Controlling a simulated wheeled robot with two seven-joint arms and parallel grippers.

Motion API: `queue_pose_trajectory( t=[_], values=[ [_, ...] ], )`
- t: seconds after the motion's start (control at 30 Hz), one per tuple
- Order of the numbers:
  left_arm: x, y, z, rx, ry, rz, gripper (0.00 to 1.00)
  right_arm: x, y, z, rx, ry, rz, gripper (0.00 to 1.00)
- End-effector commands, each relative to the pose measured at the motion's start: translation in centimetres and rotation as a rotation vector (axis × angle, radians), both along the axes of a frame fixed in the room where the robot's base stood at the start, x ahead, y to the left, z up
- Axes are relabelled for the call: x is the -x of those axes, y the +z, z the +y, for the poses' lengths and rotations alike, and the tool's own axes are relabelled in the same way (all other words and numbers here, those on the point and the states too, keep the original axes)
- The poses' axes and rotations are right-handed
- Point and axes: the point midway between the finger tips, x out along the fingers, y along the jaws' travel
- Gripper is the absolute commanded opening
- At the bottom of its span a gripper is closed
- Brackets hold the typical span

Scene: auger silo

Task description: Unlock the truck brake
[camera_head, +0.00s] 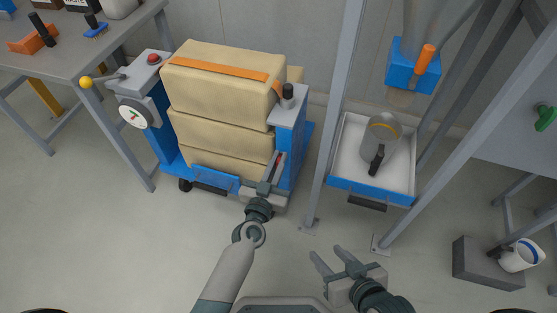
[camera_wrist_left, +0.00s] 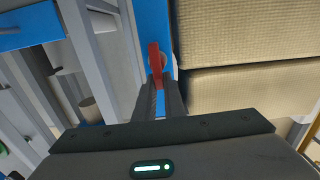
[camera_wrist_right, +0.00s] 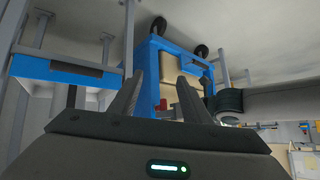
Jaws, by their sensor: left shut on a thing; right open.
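The blue truck (camera_head: 292,150) stands left of centre in the head view, loaded with stacked tan sacks (camera_head: 220,95). Its red brake lever (camera_wrist_left: 156,62) shows in the left wrist view on the blue post, its lower end between my left fingers. My left gripper (camera_head: 272,172) is at the truck's front right post, shut on the red lever, and hides most of it in the head view. A bit of red also shows on the truck in the right wrist view (camera_wrist_right: 163,104). My right gripper (camera_head: 334,262) is open and empty above the floor, apart from the truck.
A steel frame with a white tray (camera_head: 345,150) holding a metal scoop (camera_head: 381,135) stands right of the truck. A grey block (camera_head: 485,262) and a white cup (camera_head: 520,255) are at far right. A workbench (camera_head: 80,60) is at upper left. The front floor is clear.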

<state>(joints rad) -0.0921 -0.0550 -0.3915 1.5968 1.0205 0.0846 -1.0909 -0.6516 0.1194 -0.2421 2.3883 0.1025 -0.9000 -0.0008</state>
Motion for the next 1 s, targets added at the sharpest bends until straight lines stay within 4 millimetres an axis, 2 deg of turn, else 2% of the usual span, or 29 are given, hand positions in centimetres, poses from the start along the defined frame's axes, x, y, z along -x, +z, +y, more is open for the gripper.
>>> queue_pose_trajectory(
  t=[0.37, 1.0],
  values=[
    [-0.1, 0.0, 0.4, 0.146, -0.001, 0.048, 0.00, 0.8, -0.5, -0.2, 0.006, -0.005, 0.056, 0.43],
    [-0.6, -0.8, 1.8, 0.693, -0.001, 0.225, 0.00, 1.1, -1.1, -0.9, 0.027, 0.002, 0.075, 0.43]
  ],
)
